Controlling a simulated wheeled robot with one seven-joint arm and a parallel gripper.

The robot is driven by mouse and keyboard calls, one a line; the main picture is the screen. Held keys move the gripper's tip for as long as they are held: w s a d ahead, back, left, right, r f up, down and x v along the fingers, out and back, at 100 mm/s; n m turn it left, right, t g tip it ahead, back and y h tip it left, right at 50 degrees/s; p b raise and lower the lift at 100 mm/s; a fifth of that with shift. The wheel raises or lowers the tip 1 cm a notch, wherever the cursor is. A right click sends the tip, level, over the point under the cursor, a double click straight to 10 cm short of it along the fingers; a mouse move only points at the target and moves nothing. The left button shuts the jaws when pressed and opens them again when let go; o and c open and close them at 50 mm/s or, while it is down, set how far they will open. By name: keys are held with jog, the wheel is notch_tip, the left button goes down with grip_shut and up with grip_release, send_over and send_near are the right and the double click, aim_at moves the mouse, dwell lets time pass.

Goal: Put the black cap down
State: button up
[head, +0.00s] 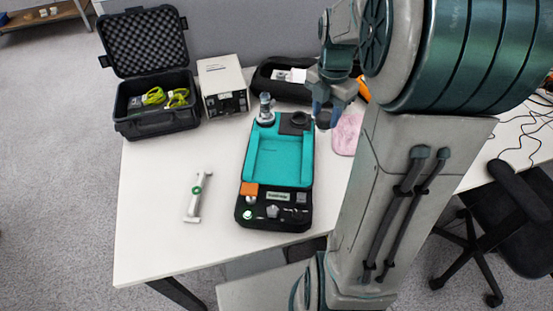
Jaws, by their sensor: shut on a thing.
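My gripper (325,103) points down at the back right of the teal and black calibration unit (278,165). It is shut on a small dark piece, which appears to be the black cap (323,121). The cap hangs between the fingertips, beside the unit's upper right corner; I cannot tell whether it touches anything below. A dark round fitting (299,118) sits on a dark square at the unit's top right. A metal cylinder (265,107) stands upright at its top left.
An open black case (155,117) with yellow-green cables stands back left, next to a white box (222,84). A black tray (270,85) lies behind. A pink cloth (346,133) is right of the unit. A white handle-like tool (197,197) lies left. The table's left front is clear.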

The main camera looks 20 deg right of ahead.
jog(key=a+f, duration=0.2)
jog(key=a, duration=0.1)
jog(key=a+f, duration=0.3)
jog(key=a, duration=0.1)
jog(key=w+a+f, duration=0.1)
jog(key=a+f, duration=0.1)
jog(key=a, duration=0.2)
jog(key=shift+a+f, duration=0.15)
jog(key=shift+f, duration=1.85)
jog(key=shift+f, duration=0.2)
jog(key=o, duration=1)
jog(key=shift+r, duration=0.15)
